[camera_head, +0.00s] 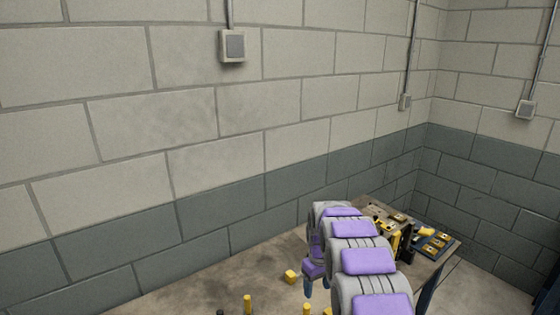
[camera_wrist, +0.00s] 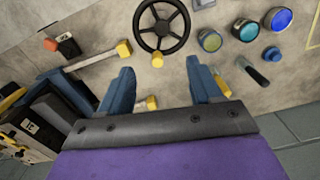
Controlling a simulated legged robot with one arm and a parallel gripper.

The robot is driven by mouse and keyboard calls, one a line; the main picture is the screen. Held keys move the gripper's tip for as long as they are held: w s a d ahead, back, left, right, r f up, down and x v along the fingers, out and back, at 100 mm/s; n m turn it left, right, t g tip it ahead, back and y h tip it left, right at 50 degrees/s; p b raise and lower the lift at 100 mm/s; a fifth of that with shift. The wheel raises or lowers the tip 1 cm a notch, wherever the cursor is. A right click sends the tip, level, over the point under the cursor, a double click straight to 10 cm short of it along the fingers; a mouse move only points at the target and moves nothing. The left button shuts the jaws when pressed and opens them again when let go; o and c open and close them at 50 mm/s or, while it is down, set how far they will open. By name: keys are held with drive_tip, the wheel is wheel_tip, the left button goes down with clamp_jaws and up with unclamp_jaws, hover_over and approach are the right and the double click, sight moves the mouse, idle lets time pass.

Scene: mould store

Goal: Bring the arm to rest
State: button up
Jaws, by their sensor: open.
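My grey and purple arm (camera_head: 367,261) reaches forward and bends down over a grey-brown panel (camera_head: 190,296) in the head view. My gripper (camera_wrist: 159,72) shows in the wrist view as two blue fingers set wide apart, with nothing held between them. Its blue fingers also show small at the end of the arm in the head view, pointing down. The fingers look apart from the controls, though the exact gap cannot be told.
The wrist view shows a black handwheel (camera_wrist: 181,40), a yellow-ended lever (camera_wrist: 95,61), round green (camera_wrist: 210,40), teal (camera_wrist: 246,30) and blue (camera_wrist: 280,20) buttons, and a black switch (camera_wrist: 255,72). A cluttered side board (camera_head: 440,240) stands right of my arm. A block wall (camera_head: 200,150) rises behind.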

drive_tip(key=s+d+r+m, duration=0.1)
drive_tip(key=s+r, duration=0.6)
drive_tip(key=s, duration=0.4)
drive_tip(key=s+r+m, duration=0.2)
drive_tip(key=s+r, duration=0.5)
drive_tip(key=s, duration=0.3)
drive_tip(key=s+d+m+g+b, duration=0.1)
drive_tip(key=s+m, duration=0.1)
drive_tip(key=s, duration=2.5)
drive_tip(key=shift+d+r+m, duration=0.15)
drive_tip(key=shift+m, duration=0.15)
